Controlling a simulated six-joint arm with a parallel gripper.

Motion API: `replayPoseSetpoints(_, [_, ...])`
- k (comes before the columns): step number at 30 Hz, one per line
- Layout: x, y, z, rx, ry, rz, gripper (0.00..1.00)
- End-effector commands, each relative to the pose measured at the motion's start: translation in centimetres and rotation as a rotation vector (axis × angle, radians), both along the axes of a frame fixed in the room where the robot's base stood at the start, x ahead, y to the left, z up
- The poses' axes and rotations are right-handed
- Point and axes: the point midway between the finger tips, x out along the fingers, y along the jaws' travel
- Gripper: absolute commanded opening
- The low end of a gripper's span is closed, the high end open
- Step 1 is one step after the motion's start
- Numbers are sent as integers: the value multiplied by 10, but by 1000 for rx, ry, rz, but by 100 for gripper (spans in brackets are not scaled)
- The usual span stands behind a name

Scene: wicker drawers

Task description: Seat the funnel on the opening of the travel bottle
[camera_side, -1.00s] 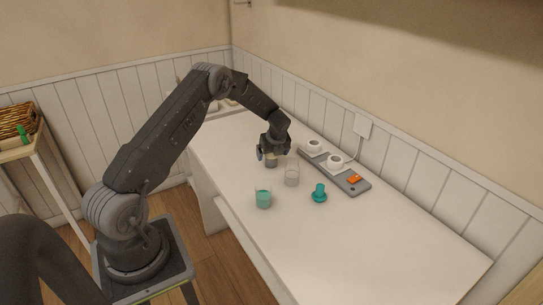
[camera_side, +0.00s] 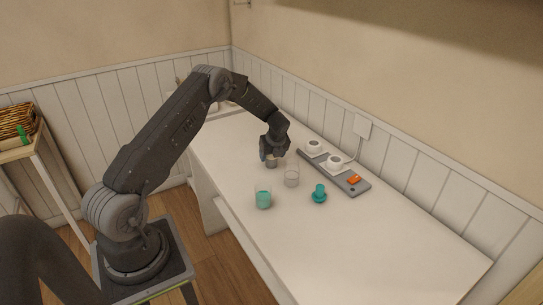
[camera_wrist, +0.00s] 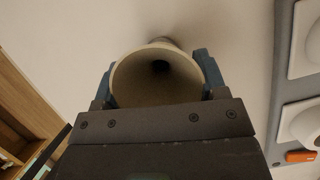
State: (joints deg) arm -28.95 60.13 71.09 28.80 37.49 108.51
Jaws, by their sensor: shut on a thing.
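My gripper (camera_wrist: 158,80) points down over the far part of the white table. It is shut on a pale, wide-mouthed conical piece, which I take to be the funnel (camera_wrist: 140,80); its mouth faces the wrist camera and narrows to a dark hole. In the side view the pale piece (camera_side: 271,161) shows small under my gripper (camera_side: 270,157). A teal piece (camera_side: 319,194) with a narrow top and wider base stands to the right, apart from my gripper. I cannot tell for sure which thing is the travel bottle.
A clear glass (camera_side: 292,177) stands close to the right of my gripper. A glass with teal contents (camera_side: 263,199) stands nearer the front edge. A grey strip (camera_side: 345,180) with white round pieces and an orange item (camera_side: 354,180) lies along the wall. The table's right part is clear.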

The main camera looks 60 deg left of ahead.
Motion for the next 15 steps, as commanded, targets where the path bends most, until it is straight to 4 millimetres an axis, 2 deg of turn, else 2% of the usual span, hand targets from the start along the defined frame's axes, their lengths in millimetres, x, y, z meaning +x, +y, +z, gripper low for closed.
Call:
replayPoseSetpoints(8, [0,0,12,1,-1,1,42])
replayPoseSetpoints(13, [1,1,41,2,-4,2,42])
replayPoseSetpoints(15, [-12,8,50,1,0,5,42])
